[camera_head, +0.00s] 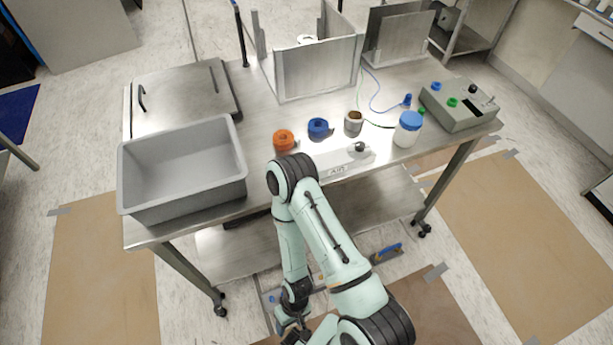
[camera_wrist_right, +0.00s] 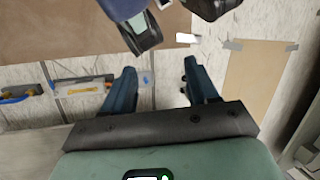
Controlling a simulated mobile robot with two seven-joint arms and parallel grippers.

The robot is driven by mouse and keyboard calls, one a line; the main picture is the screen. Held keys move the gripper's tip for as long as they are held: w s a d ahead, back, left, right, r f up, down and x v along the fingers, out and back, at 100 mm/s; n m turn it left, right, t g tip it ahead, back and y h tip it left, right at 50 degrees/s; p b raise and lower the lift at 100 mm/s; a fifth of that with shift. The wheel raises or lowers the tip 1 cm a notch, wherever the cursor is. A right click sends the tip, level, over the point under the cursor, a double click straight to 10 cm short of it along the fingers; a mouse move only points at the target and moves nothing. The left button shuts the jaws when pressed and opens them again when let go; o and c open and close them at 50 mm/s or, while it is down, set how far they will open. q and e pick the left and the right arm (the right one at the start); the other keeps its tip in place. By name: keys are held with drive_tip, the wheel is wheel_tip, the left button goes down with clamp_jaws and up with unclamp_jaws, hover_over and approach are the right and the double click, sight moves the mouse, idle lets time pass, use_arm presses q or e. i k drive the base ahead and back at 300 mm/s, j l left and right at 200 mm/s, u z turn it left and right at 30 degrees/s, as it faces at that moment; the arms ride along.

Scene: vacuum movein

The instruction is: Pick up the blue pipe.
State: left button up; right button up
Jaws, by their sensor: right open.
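The blue pipe (camera_head: 319,128) is a short, ring-like blue piece on the steel table (camera_head: 262,122). It sits between an orange ring-like piece (camera_head: 284,140) and a grey-brown one (camera_head: 353,122), apart from both. My right gripper (camera_head: 284,322) is low at the bottom of the head view, in front of the table and below its top, far from the blue pipe. In the right wrist view its two fingers (camera_wrist_right: 160,74) are apart with nothing between them, over the floor. The blue pipe does not show in the wrist view. I see no left gripper that I can identify.
A grey bin (camera_head: 182,170) stands at the table's left. A white-lidded flat box (camera_head: 343,161), a white jar with blue lid (camera_head: 408,129) and a grey control box (camera_head: 459,105) stand to the right. My right arm's elbow rises beside the table's front edge.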

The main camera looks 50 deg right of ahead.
sight(400, 245)
drive_tip(key=z, duration=0.85)
drive_tip(key=j+z, duration=0.1)
drive_tip(key=z, duration=1.65)
drive_tip(key=k+z, duration=0.1)
drive_tip(key=z, duration=0.35)
drive_tip(key=k, duration=0.45)
drive_tip(key=k+u, duration=0.2)
drive_tip(key=u, duration=1)
drive_tip(key=i+l+u, duration=0.1)
drive_tip(key=l+u, duration=0.15)
drive_tip(key=u, duration=0.2)
drive_tip(key=l+u, duration=0.25)
drive_tip(key=u, duration=0.25)
drive_tip(key=l, duration=0.75)
drive_tip(key=i+l, duration=0.15)
drive_tip(key=l, duration=1.3)
drive_tip(key=i, duration=0.05)
